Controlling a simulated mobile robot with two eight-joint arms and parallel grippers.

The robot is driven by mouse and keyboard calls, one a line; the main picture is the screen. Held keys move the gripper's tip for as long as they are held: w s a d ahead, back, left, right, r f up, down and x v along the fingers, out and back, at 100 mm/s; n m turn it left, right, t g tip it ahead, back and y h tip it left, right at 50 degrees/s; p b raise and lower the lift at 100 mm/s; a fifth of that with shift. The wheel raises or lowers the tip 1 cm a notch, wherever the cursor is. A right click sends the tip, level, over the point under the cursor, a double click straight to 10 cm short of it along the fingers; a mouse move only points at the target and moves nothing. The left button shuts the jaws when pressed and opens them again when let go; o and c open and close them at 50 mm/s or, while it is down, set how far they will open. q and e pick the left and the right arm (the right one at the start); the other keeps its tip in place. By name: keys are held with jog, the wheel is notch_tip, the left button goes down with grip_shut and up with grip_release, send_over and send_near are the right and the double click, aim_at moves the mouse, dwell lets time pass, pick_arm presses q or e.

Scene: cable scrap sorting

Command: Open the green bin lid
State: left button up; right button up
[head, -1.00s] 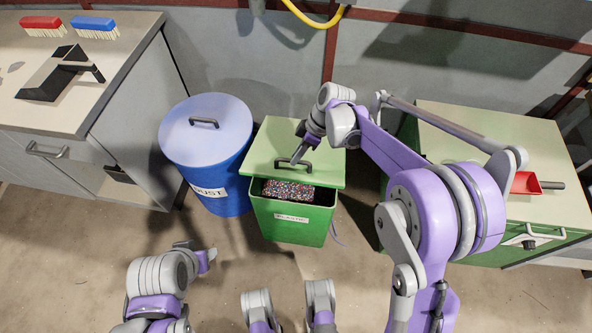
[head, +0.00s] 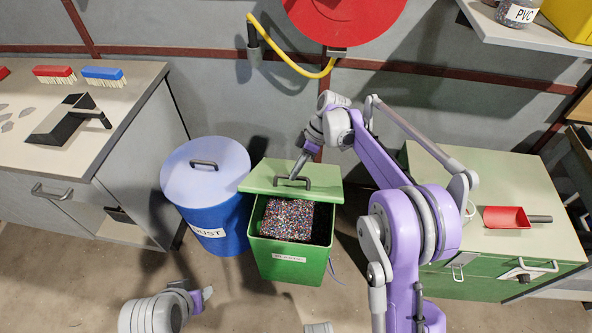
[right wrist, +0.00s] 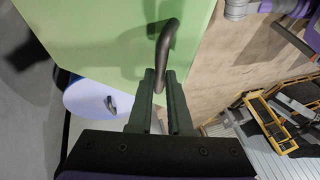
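The green bin (head: 291,262) stands on the floor with multicoloured granules (head: 287,219) visible inside. Its light green lid (head: 262,180) is raised toward the back, leaving the front part of the opening uncovered. My right gripper (head: 294,174) is at the dark lid handle (head: 309,183). In the right wrist view the fingers (right wrist: 166,82) are closed around one end of the handle (right wrist: 168,42), with the lid (right wrist: 110,35) beyond. My left gripper (head: 204,293) is low at the left, away from the bin; its finger gap is not clear.
A blue bin (head: 218,215) with a closed lid stands close to the left. A green cabinet (head: 490,190) with a red scoop (head: 505,217) stands right. A yellow hose (head: 290,60) hangs behind.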

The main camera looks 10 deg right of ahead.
jog(key=o, duration=0.5)
jog(key=shift+w+d+f, duration=0.1)
jog(key=shift+w+f, duration=0.05)
jog(key=shift+w, duration=0.1)
jog(key=shift+c, duration=0.2)
jog(key=shift+s, duration=0.1)
jog(key=shift+r, duration=0.3)
jog(key=p+v, duration=0.1)
jog(key=v, duration=0.9)
jog(key=shift+p, duration=0.35)
jog(key=shift+d+r, duration=0.1)
jog(key=shift+d, duration=0.05)
